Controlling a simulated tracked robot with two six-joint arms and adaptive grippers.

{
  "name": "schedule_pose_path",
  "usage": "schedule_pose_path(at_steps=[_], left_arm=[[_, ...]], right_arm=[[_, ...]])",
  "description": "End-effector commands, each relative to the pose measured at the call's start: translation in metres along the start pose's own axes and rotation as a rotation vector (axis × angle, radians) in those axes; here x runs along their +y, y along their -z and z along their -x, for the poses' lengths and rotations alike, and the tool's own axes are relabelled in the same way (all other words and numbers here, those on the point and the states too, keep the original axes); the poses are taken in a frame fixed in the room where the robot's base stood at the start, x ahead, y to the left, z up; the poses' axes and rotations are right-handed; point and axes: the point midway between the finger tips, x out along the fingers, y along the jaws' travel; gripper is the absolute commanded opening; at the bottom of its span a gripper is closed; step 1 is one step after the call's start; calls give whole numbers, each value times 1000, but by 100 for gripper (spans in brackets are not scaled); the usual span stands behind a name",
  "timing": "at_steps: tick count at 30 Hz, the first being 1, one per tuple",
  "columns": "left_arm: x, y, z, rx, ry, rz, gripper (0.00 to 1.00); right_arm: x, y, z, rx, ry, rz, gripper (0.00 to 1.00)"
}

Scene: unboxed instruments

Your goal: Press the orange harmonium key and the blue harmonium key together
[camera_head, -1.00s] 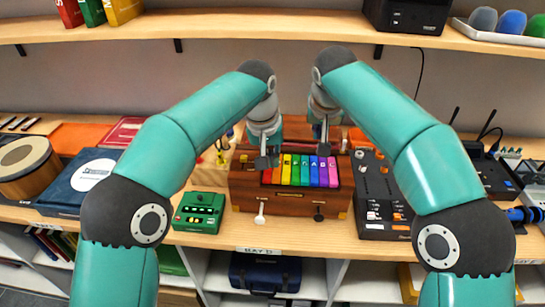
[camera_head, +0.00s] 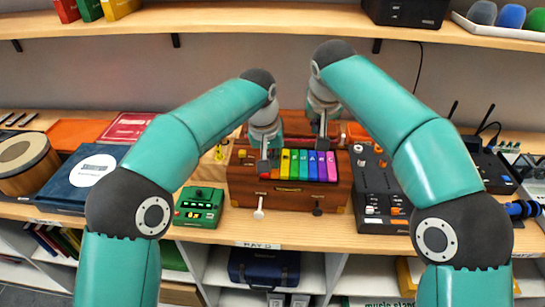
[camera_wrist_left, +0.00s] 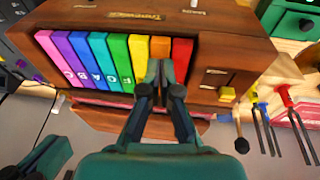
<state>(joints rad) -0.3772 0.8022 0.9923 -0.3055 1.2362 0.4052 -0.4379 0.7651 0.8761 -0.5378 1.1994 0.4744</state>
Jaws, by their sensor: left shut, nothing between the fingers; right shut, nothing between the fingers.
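The wooden harmonium (camera_head: 290,199) stands on the bench with a row of coloured keys. The orange key (camera_head: 276,170) is near its left end, second after red. The blue key (camera_head: 312,167) is further right, beside the purple one. My left gripper (camera_head: 264,168) is shut and empty at the left end of the keys. In the left wrist view its fingertips (camera_wrist_left: 164,66) are over the orange key (camera_wrist_left: 160,47); contact cannot be told. The blue key (camera_wrist_left: 98,52) is clear of them there. My right gripper (camera_head: 322,146) is shut and empty by the far ends of the blue and purple keys.
A green device (camera_head: 199,207) stands left of the harmonium, and a dark mixer (camera_head: 377,190) right of it. Tuning forks (camera_wrist_left: 290,100) show in the left wrist view. A shelf (camera_head: 250,23) runs above the bench.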

Motion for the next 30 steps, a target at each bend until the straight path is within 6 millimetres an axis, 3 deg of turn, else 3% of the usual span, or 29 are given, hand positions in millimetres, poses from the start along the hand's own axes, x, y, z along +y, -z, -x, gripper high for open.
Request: schedule_pose_path(at_steps=[14, 30], left_arm=[[0, 0, -15, -1, 0, 0, 0], [0, -1, -19, 0, 0, 0, 0]], right_arm=[[0, 0, 0, 0, 0, 0, 0], [0, 0, 0, 0, 0, 0, 0]])
